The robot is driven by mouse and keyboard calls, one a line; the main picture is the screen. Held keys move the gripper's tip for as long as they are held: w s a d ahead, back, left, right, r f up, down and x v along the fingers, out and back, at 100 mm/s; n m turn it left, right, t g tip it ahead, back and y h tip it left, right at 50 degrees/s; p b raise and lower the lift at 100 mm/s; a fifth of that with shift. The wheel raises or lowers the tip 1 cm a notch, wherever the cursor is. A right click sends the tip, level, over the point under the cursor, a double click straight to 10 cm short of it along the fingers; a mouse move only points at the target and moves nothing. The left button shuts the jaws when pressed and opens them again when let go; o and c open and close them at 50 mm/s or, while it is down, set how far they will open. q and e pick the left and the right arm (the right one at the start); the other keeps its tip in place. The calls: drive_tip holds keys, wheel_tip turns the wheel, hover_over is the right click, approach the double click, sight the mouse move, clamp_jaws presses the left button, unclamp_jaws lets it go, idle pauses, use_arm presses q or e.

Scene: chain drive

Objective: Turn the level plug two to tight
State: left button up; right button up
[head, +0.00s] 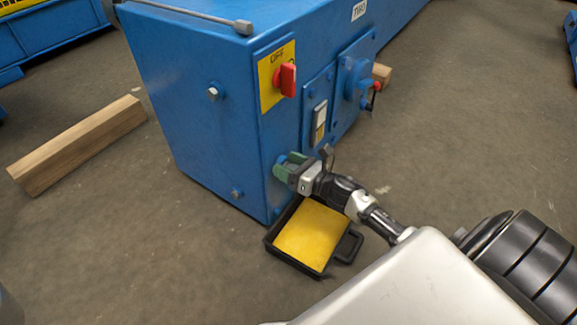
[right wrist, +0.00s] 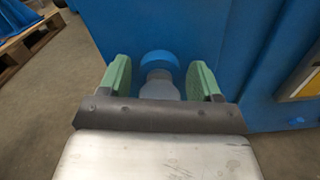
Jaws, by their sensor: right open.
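The blue machine housing (head: 200,120) carries a label (head: 359,10) that seems to read TWO. Low on its front is a round blue plug (right wrist: 160,60), with a paler grey-blue stub (right wrist: 159,86) in front of it in the right wrist view. My right gripper (head: 287,164) has its green fingers on either side of the plug and stub, with a visible gap on both sides. It is open. In the head view the fingers mostly hide the plug. My left gripper is not in view.
A black tray with a yellow inside (head: 312,235) lies on the floor just below my right gripper. A yellow plate with a red switch (head: 286,80), a sight gauge (head: 318,124) and a red-knobbed valve (head: 376,87) are nearby. A wooden beam (head: 80,145) lies left.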

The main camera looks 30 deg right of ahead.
drive_tip(key=c, duration=0.9)
drive_tip(key=shift+c, duration=0.2)
